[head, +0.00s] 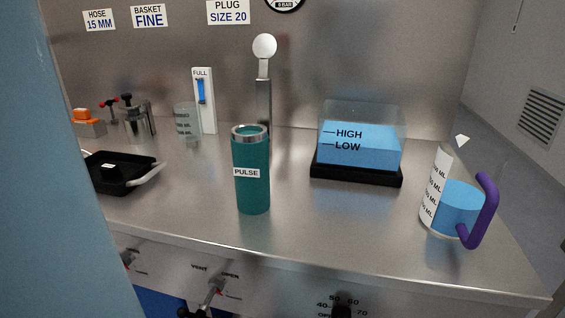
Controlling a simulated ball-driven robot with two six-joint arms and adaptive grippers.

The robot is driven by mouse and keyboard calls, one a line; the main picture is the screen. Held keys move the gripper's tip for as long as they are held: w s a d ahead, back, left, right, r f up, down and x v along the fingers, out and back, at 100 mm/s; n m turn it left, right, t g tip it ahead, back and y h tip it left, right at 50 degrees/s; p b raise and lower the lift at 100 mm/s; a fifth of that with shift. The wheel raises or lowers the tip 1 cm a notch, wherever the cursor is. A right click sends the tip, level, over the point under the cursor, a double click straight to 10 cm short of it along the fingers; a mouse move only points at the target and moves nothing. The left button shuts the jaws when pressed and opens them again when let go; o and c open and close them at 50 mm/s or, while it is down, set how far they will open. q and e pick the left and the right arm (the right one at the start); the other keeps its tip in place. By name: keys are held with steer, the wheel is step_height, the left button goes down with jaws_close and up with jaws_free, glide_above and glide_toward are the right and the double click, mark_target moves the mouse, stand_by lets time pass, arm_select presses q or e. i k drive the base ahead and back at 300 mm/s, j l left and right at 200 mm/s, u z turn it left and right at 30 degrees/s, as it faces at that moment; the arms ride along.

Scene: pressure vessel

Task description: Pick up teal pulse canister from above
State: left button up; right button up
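The teal pulse canister (252,192) stands upright near the front edge of the steel counter, at the middle of the head view. It is a tall cylinder with a metal rim at its top and a white label reading PULSE. Nothing touches it. Neither of my grippers shows in the head view. A large blue-grey shape, out of focus, covers the left side and hides part of the counter there.
A tank of blue liquid (360,145) marked HIGH and LOW stands behind right. A measuring jug (459,208) with a purple handle is at the right. A lever with a white knob (265,47) rises behind the canister. A black tray (125,186) lies left. The counter (330,215) right of the canister is clear.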

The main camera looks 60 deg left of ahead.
mark_target(250, 141)
steer(key=u, duration=1.95)
steer(key=l+z, duration=0.1)
steer(key=l, duration=0.25)
